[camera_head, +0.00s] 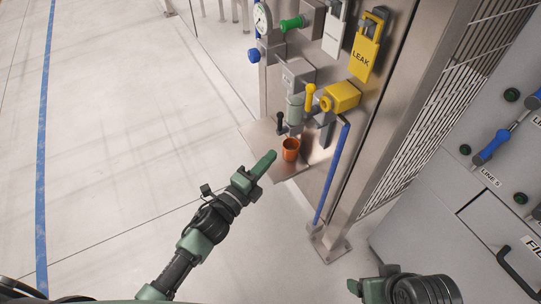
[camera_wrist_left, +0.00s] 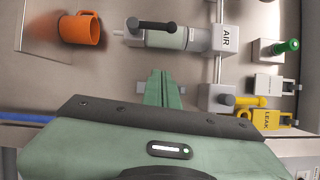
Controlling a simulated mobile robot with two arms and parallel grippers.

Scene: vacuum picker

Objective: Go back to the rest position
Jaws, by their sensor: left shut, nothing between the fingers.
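My left gripper (camera_head: 271,156) reaches up from the lower left in the head view. Its green fingers are shut and empty, just left of and below an orange mug (camera_head: 290,149). In the left wrist view the closed fingers (camera_wrist_left: 158,73) point at the equipment panel, with the orange mug (camera_wrist_left: 80,29) to their upper left and clear of them. The mug stands on a metal shelf plate (camera_head: 262,138) under the panel's valves. Part of my right arm's end (camera_head: 372,289) shows at the bottom edge, its fingers not clear enough to judge.
The panel carries a yellow valve (camera_head: 341,96), a yellow LEAK tag (camera_head: 364,58), a green knob (camera_head: 291,24) and a gauge (camera_head: 262,18). A blue pipe (camera_head: 331,175) runs down beside the mug. A grey cabinet (camera_head: 425,235) stands at right. The floor at left is open.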

